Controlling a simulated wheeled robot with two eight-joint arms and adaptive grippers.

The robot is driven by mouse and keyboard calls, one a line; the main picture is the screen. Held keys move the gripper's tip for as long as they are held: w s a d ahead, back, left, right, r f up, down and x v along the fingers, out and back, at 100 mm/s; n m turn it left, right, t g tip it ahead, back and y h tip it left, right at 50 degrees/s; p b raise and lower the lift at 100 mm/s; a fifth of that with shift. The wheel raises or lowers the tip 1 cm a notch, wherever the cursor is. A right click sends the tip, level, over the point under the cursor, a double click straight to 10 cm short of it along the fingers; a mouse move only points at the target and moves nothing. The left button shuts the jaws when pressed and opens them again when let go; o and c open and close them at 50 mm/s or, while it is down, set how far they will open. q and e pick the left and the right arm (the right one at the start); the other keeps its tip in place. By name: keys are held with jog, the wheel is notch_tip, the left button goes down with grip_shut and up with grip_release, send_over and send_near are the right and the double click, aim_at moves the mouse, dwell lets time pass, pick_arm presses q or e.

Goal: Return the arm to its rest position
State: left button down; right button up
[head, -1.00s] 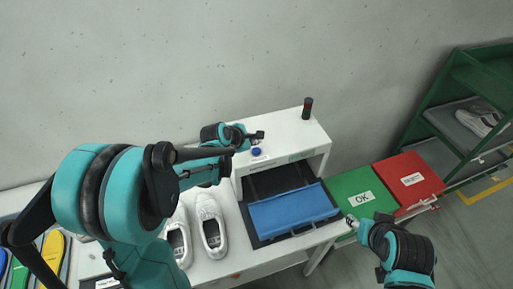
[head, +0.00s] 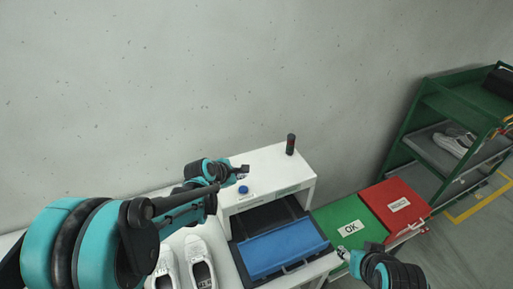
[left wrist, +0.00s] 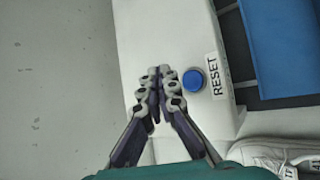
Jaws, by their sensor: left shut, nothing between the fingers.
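My left gripper (head: 243,170) is shut and empty, above the white machine housing and just past the blue button. In the left wrist view its closed fingers (left wrist: 160,78) point at the white housing top, to the left of the round blue button (left wrist: 193,80) with its RESET label (left wrist: 216,76). The fingers look apart from the button, which also shows in the head view (head: 243,190). My left arm reaches in from the lower left. My right gripper (head: 345,252) is by the front edge of the green OK area; its finger opening is too small to tell.
A blue tray (head: 283,248) sits in front of the white machine (head: 270,167). White shoes (head: 200,262) stand left of it. A green panel (head: 342,215) and a red panel (head: 396,203) lie to the right. A green shelf rack (head: 430,125) stands at far right. The wall space above is clear.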

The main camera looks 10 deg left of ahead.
pick_arm(q)
jog(key=s+f+m+y+b, duration=0.1)
jog(key=s+f+m+b, duration=0.8)
jog(key=s+m+b, duration=0.2)
jog(key=s+f+m+g+y+b, duration=0.1)
jog(key=s+f+m+y+b, duration=0.1)
jog(key=s+f+m+b, duration=0.7)
jog(key=s+m+b, duration=0.3)
jog(key=s, duration=0.2)
jog(key=shift+f+g, duration=0.15)
jog(key=shift+g, duration=0.15)
